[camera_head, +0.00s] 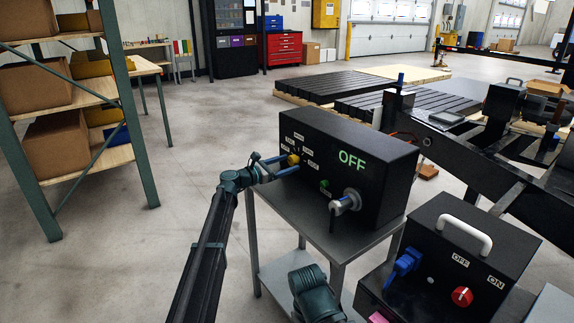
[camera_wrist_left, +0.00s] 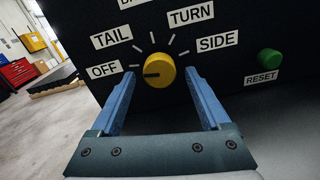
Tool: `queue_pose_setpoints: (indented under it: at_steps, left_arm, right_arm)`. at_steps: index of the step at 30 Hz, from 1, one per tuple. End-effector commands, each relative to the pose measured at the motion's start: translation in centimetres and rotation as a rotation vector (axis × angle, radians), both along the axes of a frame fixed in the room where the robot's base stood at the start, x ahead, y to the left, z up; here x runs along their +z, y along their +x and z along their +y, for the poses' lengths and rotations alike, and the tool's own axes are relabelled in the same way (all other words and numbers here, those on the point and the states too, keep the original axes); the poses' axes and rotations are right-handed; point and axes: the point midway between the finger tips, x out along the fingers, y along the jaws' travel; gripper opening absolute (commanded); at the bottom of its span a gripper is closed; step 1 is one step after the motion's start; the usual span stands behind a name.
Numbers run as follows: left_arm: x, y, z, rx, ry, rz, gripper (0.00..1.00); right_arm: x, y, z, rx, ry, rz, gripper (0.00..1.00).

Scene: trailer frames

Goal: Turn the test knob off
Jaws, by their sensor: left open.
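The yellow test knob (camera_head: 293,159) is on the front of a black box (camera_head: 372,187) with a lit green OFF. In the left wrist view the knob (camera_wrist_left: 159,71) has a dark pointer mark turned left, toward the OFF label (camera_wrist_left: 102,70). TAIL, TURN and SIDE labels are spread around it, and another label is cut off at the top. My left gripper (camera_wrist_left: 160,80) is open, with one blue finger on each side of the knob. I cannot tell whether the fingers touch it. My right gripper is not in view.
A green RESET button (camera_wrist_left: 269,59) is right of the knob. A metal socket (camera_head: 347,201) sticks out of the box front. The box stands on a grey cart (camera_head: 318,226). A second black box with a red knob (camera_head: 462,297) is at lower right. Shelves (camera_head: 75,95) stand left.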

Motion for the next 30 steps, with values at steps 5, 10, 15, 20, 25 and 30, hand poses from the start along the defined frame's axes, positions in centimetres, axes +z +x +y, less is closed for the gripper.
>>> queue_pose_setpoints:
  at_steps: [5,10,15,20,25,30]
  left_arm:
    - [0.0,-2.0,2.5,0.004,0.000,0.000,0.80]
    - [0.0,-4.3,5.6,0.003,0.000,0.000,0.80]
    - [0.0,-6.1,8.3,0.004,0.000,0.000,0.80]
    - [0.0,-7.3,10.0,0.002,0.001,0.000,0.80]
    - [0.0,-7.8,10.8,0.001,0.001,0.000,0.80]
    - [0.0,-7.9,10.9,0.000,0.001,0.001,0.80]
  right_arm:
    - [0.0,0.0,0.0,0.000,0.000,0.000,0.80]
    - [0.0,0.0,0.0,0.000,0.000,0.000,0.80]
    - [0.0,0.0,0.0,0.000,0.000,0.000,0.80]
    - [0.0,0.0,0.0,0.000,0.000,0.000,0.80]
    - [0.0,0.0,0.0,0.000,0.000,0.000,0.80]
    - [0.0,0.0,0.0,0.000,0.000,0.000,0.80]
